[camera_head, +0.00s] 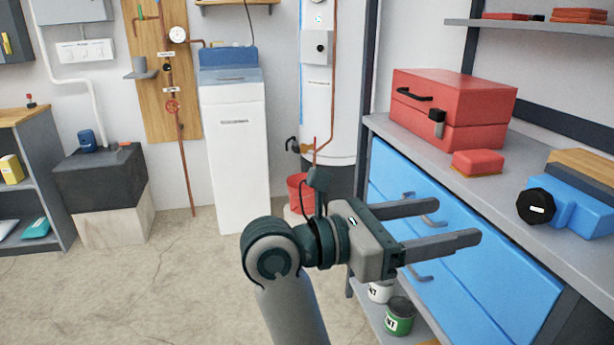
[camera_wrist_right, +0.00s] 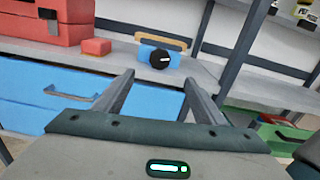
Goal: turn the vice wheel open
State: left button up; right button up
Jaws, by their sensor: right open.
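The vice wheel (camera_head: 537,207) is a black, knobbed round wheel with a small white mark, on the left end of the blue vice (camera_head: 585,209) on the grey workbench. In the right wrist view the wheel (camera_wrist_right: 160,59) faces me on the blue vice (camera_wrist_right: 146,51), ahead of and between the fingertips. My right gripper (camera_head: 443,223) is open and empty. Its two fingers point right, in front of the blue drawers, left of the wheel and apart from it. My left gripper is not in view.
The workbench (camera_head: 452,179) carries a red toolbox (camera_head: 470,92) and a small red box (camera_head: 477,163) left of the vice. Blue drawers (camera_head: 450,245) with handles are below. Paint cans (camera_head: 399,316) stand on the low shelf. The concrete floor at left is clear.

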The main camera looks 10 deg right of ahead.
jog(key=w+a+r+n+t+h+p, duration=0.2)
jog(key=w+a+r+n+h+p, duration=0.35)
jog(key=w+n+h+p, duration=0.2)
jog(key=w+a+f+n+t+y+p, duration=0.2)
jog(key=w+n+t, duration=0.3)
jog(key=n+t, duration=0.4)
jog(key=w+a+f+n+t+y+p, duration=0.3)
jog(key=w+a+n+t+y+p, duration=0.1)
jog(key=n+t, duration=0.5)
jog(key=shift+w+a+f+n+t+y+p, duration=0.25)
jog(key=shift+w+n+y, duration=0.3)
jog(key=shift+w+n, duration=0.4)
jog(key=shift+w, duration=0.1)
